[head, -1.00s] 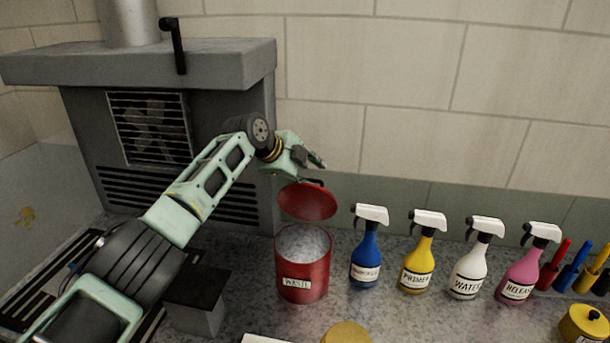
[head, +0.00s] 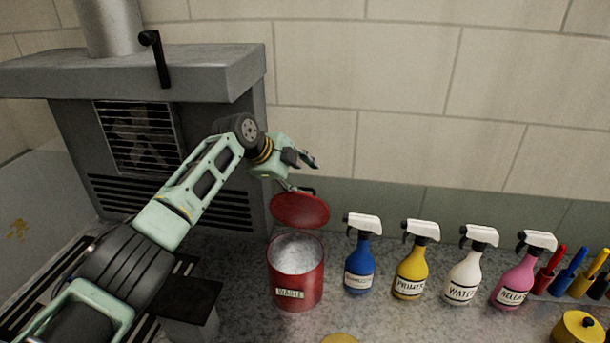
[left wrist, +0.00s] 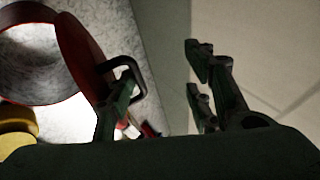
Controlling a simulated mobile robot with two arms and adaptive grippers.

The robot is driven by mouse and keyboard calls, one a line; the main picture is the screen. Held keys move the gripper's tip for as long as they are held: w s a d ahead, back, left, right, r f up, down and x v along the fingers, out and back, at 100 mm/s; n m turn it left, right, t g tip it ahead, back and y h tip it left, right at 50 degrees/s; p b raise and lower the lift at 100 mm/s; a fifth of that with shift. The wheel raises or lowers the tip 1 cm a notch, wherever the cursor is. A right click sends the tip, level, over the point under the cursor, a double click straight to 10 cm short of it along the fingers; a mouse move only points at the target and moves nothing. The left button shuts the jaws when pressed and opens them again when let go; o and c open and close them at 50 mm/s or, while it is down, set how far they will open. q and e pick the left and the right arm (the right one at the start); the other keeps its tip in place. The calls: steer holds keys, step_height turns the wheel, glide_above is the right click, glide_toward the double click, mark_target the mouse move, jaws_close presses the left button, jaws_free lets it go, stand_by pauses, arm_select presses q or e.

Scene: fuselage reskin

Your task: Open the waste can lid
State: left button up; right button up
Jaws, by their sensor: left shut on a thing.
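The red waste can (head: 296,287) stands on the counter, labelled WASTE, its open mouth showing a grey inside. Its red round lid (head: 300,212) is raised and tilted up behind the rim, with a black handle (left wrist: 132,80) on its outer face. The red lid (left wrist: 78,50) and can (left wrist: 68,97) also show in the left wrist view. My left gripper (head: 303,173) is just above and behind the lid, shut on the lid handle; in the left wrist view one finger is at the handle. My right gripper is not in view.
Blue (head: 359,272), yellow (head: 411,274), white (head: 463,278) and pink (head: 514,285) spray bottles stand in a row right of the can. A grey vented unit (head: 215,75) is at the left. A yellow lidded pot (head: 580,328) is at the lower right.

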arm_select(q)
steer(key=shift+t, duration=0.4)
steer(key=r, duration=0.1)
steer(key=w+a+r, duration=0.1)
steer(key=r, duration=0.3)
steer(key=shift+w+a+r+p, duration=0.15)
steer(key=shift+w+a+p, duration=0.15)
steer(key=shift+p, duration=0.1)
steer(key=a, duration=0.1)
steer(key=s+r, duration=0.1)
steer(key=a+r+p, duration=0.1)
steer(key=shift+s+a, duration=0.25)
steer(key=shift+a, duration=0.1)
steer(key=c, duration=0.3)
steer(key=shift+s+a, duration=4.3)
steer(key=shift+a, duration=0.1)
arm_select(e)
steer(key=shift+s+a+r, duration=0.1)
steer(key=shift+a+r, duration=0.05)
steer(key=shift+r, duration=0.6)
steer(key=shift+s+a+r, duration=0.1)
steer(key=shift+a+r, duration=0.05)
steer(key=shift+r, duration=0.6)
